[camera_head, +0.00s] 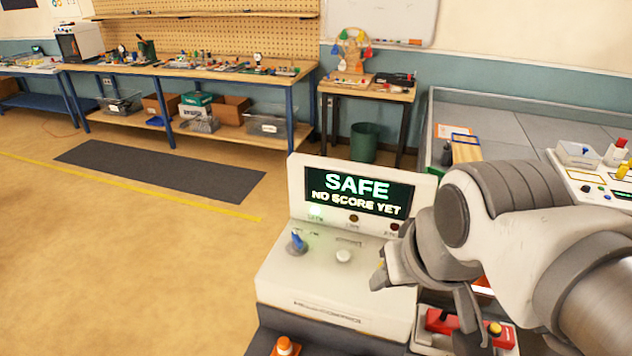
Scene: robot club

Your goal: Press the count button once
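A white console (330,302) stands in the middle, with a dark screen (358,192) that reads SAFE in green and has a score line below it. On its sloped top are a blue-tipped lever (297,243) at the left and a round white button (344,256) to its right. The small label by the white button is too blurred to read, so I cannot tell whether it is the count button. My gripper (424,303) is over the console's right side, right of the white button and apart from it. Its two fingers are spread, with nothing seen between them.
A red device with a yellow knob (495,328) sits right of the console, partly behind my gripper. An orange cone (286,346) is at the front. Another control panel (600,178) is at the right.

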